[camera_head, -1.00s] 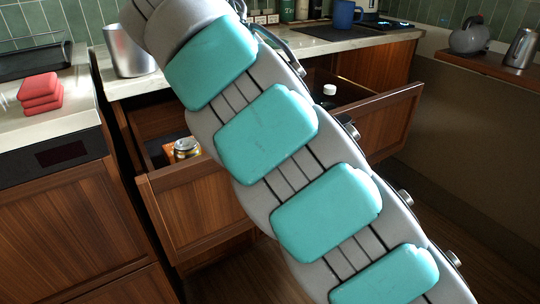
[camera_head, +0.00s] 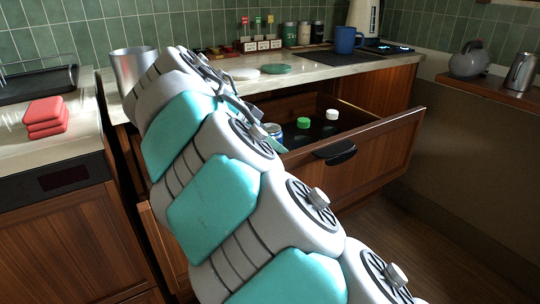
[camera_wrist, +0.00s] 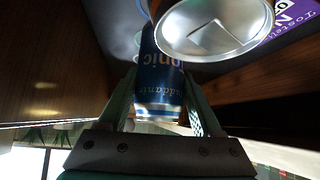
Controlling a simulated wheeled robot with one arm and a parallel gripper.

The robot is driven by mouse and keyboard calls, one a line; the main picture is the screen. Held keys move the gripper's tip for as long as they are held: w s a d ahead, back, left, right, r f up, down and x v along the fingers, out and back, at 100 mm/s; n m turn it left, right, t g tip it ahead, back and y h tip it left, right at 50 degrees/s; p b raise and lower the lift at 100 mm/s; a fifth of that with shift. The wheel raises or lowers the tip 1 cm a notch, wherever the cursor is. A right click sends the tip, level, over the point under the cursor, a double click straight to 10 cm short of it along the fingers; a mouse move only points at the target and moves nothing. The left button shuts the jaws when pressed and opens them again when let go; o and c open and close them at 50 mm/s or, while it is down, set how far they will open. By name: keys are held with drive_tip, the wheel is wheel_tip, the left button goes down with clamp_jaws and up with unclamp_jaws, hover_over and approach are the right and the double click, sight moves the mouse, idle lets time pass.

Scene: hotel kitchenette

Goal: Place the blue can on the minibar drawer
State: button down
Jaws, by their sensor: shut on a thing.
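My gripper (camera_wrist: 160,98) is shut on the blue can (camera_wrist: 162,75), with one finger on each side of it in the wrist view. The can's printed lettering appears upside down there. In the head view the blue can (camera_head: 273,130) shows partly beside my arm, at the open minibar drawer (camera_head: 385,140). Most of my gripper is hidden behind my arm there. I cannot tell whether the can touches the drawer floor. A silver can lid (camera_wrist: 212,28) appears close by the blue can in the wrist view.
A green-capped bottle (camera_head: 303,122) and a white-capped bottle (camera_head: 332,115) stand in the drawer right of the blue can. A purple item (camera_wrist: 293,20) is near the silver lid. A metal cup (camera_head: 130,68) and blue mug (camera_head: 347,40) stand on the counter above.

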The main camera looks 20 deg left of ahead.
drive_tip(key=shift+f, duration=1.7)
drive_tip(key=shift+f, duration=0.2)
drive_tip(key=shift+c, duration=0.3)
unclamp_jaws()
drive_tip(key=shift+r, duration=0.1)
drive_tip(key=shift+r, duration=0.15)
drive_tip(key=v, duration=1.2)
